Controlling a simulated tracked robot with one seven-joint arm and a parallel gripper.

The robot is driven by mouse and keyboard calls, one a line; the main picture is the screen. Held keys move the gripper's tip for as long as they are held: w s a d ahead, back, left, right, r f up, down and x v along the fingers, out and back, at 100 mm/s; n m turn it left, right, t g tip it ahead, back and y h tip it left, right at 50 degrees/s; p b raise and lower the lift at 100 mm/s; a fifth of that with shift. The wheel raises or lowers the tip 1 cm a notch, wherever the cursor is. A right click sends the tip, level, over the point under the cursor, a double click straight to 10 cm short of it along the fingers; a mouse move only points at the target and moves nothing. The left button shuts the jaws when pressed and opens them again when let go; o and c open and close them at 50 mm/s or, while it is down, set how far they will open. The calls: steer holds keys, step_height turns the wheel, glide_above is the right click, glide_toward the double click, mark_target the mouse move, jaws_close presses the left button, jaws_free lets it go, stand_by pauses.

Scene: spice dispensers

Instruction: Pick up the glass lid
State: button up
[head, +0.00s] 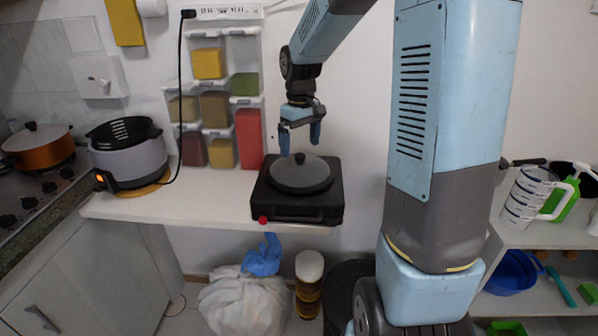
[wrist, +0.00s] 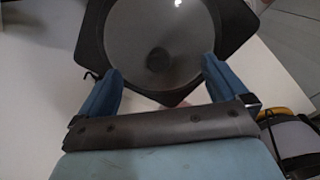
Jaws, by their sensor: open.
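The glass lid (head: 301,175) is round and grey with a dark knob (head: 300,158) in its middle. It lies flat on a black square cooker (head: 270,203) on the white counter. My gripper (head: 301,140) hangs above the lid, pointing down, its two blue fingers apart and empty. In the wrist view the lid (wrist: 165,25) fills the top middle and its dark knob (wrist: 159,60) shows ahead of the gap between the fingertips (wrist: 160,72). The fingers look apart from the knob.
A grey steamer pot (head: 130,155) stands at the left of the white counter (head: 190,204). Behind the cooker, a wall rack of spice dispensers (head: 215,105) holds several coloured boxes, including a red one (head: 249,132). A black cable hangs from a power strip (head: 228,12). The counter left of the cooker is clear.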

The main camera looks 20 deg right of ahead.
mark_target(300, 155)
steer(key=f, duration=0.5)
steer(key=shift+w, duration=0.2)
steer(key=shift+r, duration=0.1)
